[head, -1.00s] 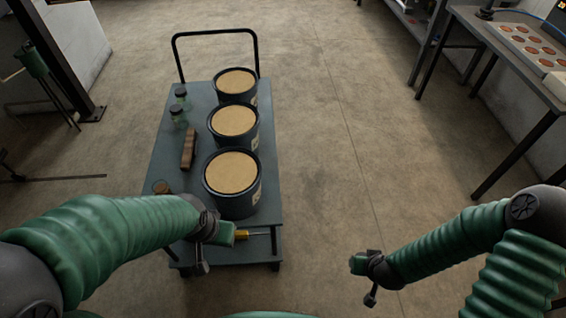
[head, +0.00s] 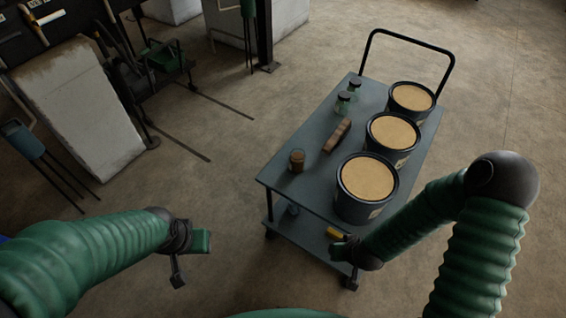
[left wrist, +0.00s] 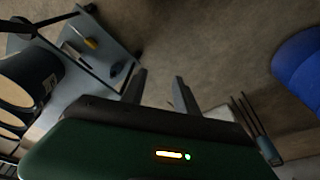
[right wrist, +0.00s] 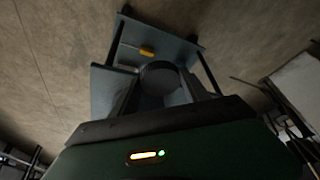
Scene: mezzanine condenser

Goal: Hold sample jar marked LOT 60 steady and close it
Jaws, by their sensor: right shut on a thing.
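A small brown jar (head: 296,161) stands upright near the left edge of the cart's top. Two greenish glass jars with dark tops, a nearer one (head: 342,104) and a farther one (head: 354,86), stand farther back. No LOT marking is legible. My left gripper (head: 190,255) is over the floor left of the cart; in the left wrist view its fingers (left wrist: 158,90) are apart with nothing between. My right gripper (head: 343,252) is at the cart's near end. In the right wrist view its fingers (right wrist: 160,92) are shut on a dark round thing (right wrist: 160,75), possibly a lid.
The grey cart (head: 285,186) carries three dark buckets of tan material, the nearest (head: 352,205) beside my right arm. A brown block (head: 337,134) lies between jars and buckets. A yellow-handled tool (head: 334,232) lies on the lower shelf.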

